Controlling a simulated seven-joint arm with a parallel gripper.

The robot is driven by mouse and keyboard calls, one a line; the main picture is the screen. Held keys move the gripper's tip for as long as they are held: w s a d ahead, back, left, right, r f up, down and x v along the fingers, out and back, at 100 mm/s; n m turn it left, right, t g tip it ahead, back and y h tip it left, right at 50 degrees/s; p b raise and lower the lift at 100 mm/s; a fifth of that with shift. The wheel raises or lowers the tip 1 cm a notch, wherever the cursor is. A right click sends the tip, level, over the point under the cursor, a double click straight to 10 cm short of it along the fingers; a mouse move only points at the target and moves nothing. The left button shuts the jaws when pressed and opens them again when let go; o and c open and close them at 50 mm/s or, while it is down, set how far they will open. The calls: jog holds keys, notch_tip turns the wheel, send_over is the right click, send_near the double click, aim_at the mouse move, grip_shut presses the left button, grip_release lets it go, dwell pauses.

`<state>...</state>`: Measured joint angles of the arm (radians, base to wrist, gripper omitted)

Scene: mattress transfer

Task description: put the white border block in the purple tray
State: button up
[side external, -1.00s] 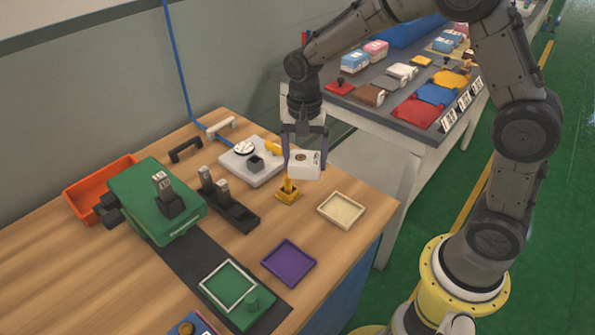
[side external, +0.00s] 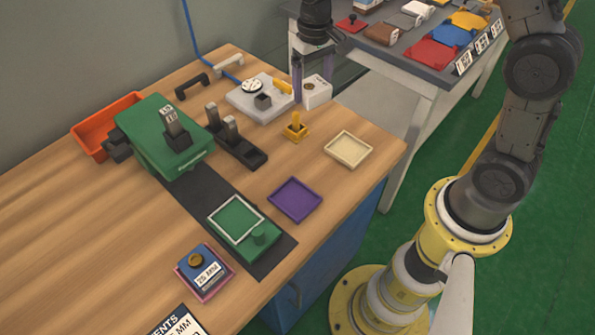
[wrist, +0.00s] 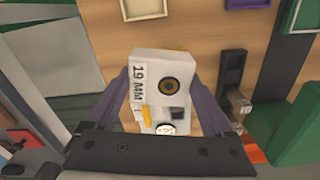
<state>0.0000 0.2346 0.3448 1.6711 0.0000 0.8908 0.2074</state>
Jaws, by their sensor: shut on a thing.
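My gripper (side external: 311,78) is shut on a white block (side external: 317,95) with a round brown-and-dark mark on its face. In the wrist view the white block (wrist: 158,65) sits between both fingers and reads "19 MM". Its height above the table is hard to judge. The purple tray (side external: 295,201) lies empty to the front, below the gripper in the side view; only its edge shows in the wrist view (wrist: 249,4). A green plate with a white frame (side external: 236,219) lies left of the purple tray.
A cream tray (side external: 348,149) and a yellow knobbed piece (side external: 295,128) stand between the gripper and the purple tray. A grey device with a dial (side external: 258,100) is close left of the block. A green machine (side external: 165,138) and a pink tray with a blue block (side external: 204,270) lie farther left.

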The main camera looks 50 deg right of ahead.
jog(key=shift+s+f+m, duration=0.2)
jog(key=shift+s+m, duration=0.2)
jog(key=shift+m, duration=0.6)
jog(key=s+a+r+m, duration=0.2)
jog(key=s+a+m, duration=0.4)
jog(key=s, duration=0.5)
jog(key=s+a+r+m, duration=0.1)
jog(key=s+a+m, duration=0.3)
jog(key=s+m, duration=0.55)
jog(key=shift+n, duration=0.95)
jog(key=w+a+f, duration=0.2)
jog(key=w+f, duration=0.1)
jog(key=w+a+f, duration=0.3)
jog(key=w, duration=0.1)
jog(key=w+a+f, duration=0.2)
jog(key=w+f, duration=0.1)
jog(key=shift+w+a+f, duration=0.25)
jog(key=shift+w+f, duration=0.05)
jog(key=shift+f, duration=1.5)
